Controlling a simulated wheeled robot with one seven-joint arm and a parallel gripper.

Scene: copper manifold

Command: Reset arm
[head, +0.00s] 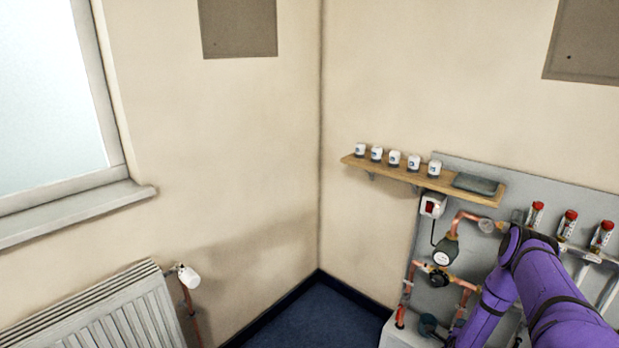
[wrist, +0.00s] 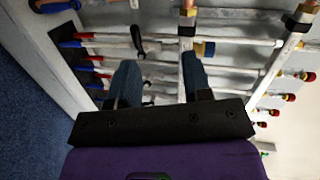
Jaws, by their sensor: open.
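My gripper (wrist: 160,84) shows in the wrist view with its two dark blue fingers spread apart and nothing between them. Beyond the fingers is the manifold (wrist: 215,40), with white pipes, copper ends and red-tipped fittings. I cannot tell how far the fingers are from the pipes. In the head view my purple arm fills the lower right, in front of the manifold board (head: 500,175). The gripper itself does not show in the head view.
A wooden shelf (head: 395,170) holds several small white pots and a dark flat item. Below it are a pump (head: 446,250) and copper pipes. A radiator (head: 95,315) stands at the lower left under a window. Blue floor (head: 315,315) is open in the corner.

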